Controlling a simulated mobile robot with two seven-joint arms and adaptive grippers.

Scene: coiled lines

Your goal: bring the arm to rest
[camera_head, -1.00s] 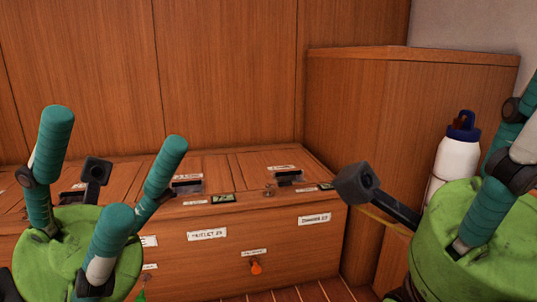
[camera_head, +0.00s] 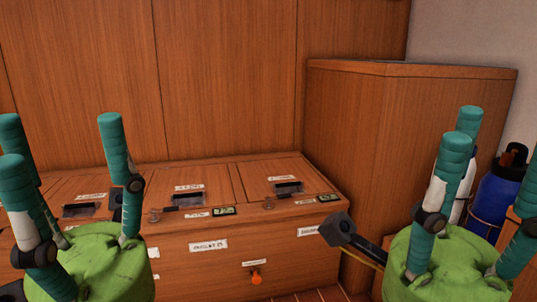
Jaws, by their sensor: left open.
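My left gripper (camera_head: 52,145) is at the lower left of the head view. Its green palm carries teal fingers that point up and stand apart, with nothing between them. It shows in front of the left part of the wooden locker bench (camera_head: 190,268). My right gripper (camera_head: 488,150) is at the lower right, of the same green and teal make. Its fingers also point up and stand apart, with no object seen between them. One of its fingers is partly cut by the picture's right edge.
The bench has labelled lids with dark recessed handles (camera_head: 188,198) and an orange knob (camera_head: 256,278) on its front. A tall wooden cabinet (camera_head: 340,140) stands to the right. A blue bottle (camera_head: 497,195) and a white bottle stand behind my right gripper, partly hidden.

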